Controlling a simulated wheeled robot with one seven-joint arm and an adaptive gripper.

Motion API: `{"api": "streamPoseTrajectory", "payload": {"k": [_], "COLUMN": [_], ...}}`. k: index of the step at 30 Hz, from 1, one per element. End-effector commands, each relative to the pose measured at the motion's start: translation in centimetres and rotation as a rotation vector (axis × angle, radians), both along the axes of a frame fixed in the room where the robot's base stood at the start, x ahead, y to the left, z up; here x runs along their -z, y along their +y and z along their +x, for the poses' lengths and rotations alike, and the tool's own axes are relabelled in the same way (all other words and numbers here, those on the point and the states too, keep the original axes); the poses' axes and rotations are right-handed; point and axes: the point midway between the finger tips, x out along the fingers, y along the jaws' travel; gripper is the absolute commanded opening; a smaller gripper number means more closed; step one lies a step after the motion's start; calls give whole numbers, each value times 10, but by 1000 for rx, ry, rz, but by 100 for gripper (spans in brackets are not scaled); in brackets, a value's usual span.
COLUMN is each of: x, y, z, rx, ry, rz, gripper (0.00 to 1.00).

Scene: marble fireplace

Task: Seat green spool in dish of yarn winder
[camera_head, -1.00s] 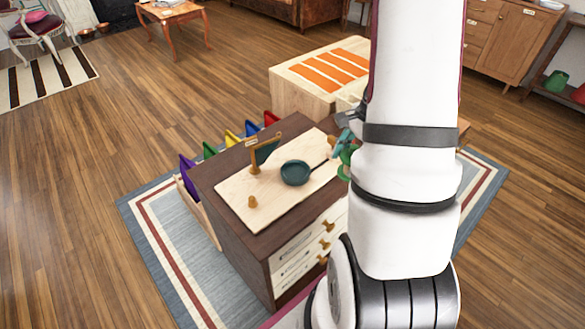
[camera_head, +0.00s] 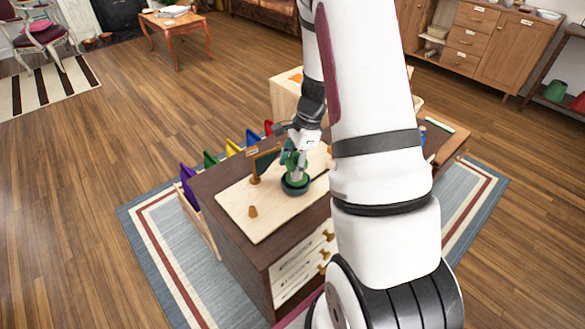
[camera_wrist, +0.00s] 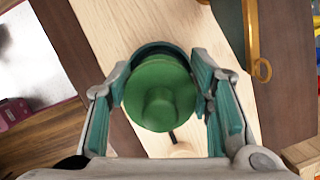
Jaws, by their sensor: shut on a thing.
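The green spool (camera_wrist: 160,92) is between the two teal fingers of my gripper (camera_head: 295,168), which is shut on it. In the wrist view the spool shows end-on, with a round flange and a central knob. The dark teal dish (camera_head: 295,189) of the yarn winder sits on a pale board (camera_head: 240,221) on the dark brown cabinet. My gripper and the spool are over the dish. In the wrist view the dish rim (camera_wrist: 152,48) shows behind the spool's upper edge. The spool hides most of the dish, and I cannot tell whether it touches the dish floor.
A small wooden peg (camera_head: 253,211) stands on the board, left of the dish. A wooden-framed dark panel (camera_head: 266,163) stands close behind it. Coloured dividers (camera_head: 211,158) line the cabinet's far left side. Drawers with knobs (camera_head: 325,255) face front.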

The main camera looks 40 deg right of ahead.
Motion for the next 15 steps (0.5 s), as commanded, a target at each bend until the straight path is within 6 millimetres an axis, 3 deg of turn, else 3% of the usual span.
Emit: {"api": "streamPoseTrajectory", "payload": {"k": [3,8,9,11,15], "x": [13,12,12,12,12], "y": [0,0,0,0,0], "z": [0,0,0,0,0], "rx": [0,-1,-1,-1,-1], "ry": [1,0,0,0,0], "rz": [0,0,0,0,0], "gripper": [18,18,52,65,68]}}
